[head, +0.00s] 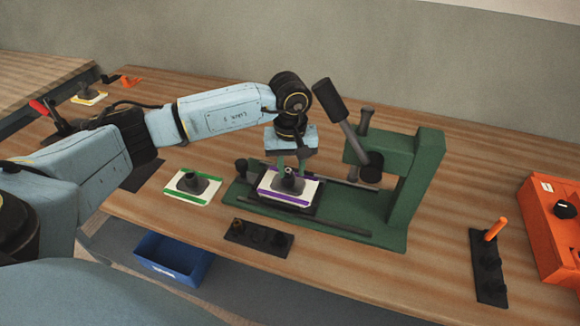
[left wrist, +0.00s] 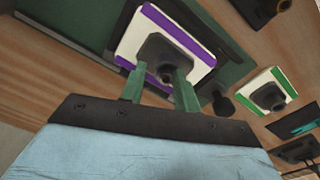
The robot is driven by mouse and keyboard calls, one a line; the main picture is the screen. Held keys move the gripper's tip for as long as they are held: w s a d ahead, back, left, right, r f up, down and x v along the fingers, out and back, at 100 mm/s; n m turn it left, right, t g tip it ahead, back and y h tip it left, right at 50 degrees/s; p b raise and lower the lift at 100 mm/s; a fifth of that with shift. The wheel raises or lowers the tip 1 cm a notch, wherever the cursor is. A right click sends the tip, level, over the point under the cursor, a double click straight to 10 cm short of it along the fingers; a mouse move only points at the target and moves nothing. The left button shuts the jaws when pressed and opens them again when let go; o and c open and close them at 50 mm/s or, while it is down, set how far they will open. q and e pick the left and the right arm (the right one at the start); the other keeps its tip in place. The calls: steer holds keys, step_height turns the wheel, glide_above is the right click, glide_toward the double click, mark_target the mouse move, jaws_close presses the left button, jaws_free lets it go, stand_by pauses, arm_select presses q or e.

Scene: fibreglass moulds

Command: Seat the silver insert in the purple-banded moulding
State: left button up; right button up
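The purple-banded moulding (head: 271,192) is a white plate with purple edge bands and a dark raised boss. It sits on the dark bed of the green press, and also shows in the left wrist view (left wrist: 141,46). The boss has a small round opening (left wrist: 165,78) on top. My left gripper (head: 290,165) is over the moulding, fingers pointing down, close to the boss. In the left wrist view the two green fingers (left wrist: 160,78) stand apart with a gap around the boss top, and I see nothing clamped. I cannot make out the silver insert. My right gripper is not in view.
The green press (head: 418,185) with its lever (head: 330,100) stands just right. A green-banded moulding (head: 185,196) lies left. A black holder (head: 258,236) lies in front, and another (head: 488,268) with an orange-handled tool right. A blue bin (head: 172,260) hangs low. An orange box (head: 555,225) is far right.

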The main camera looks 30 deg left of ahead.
mark_target(287, 171)
arm_select(q)
steer(key=shift+s+a+f, duration=0.35)
steer(key=shift+s+f, duration=0.1)
steer(key=shift+f, duration=0.25)
steer(key=shift+r+p, duration=0.3)
steer(key=shift+p, duration=0.05)
step_height(287, 171, up, 13)
steer(key=shift+w, duration=0.2)
steer(key=shift+f, duration=0.1)
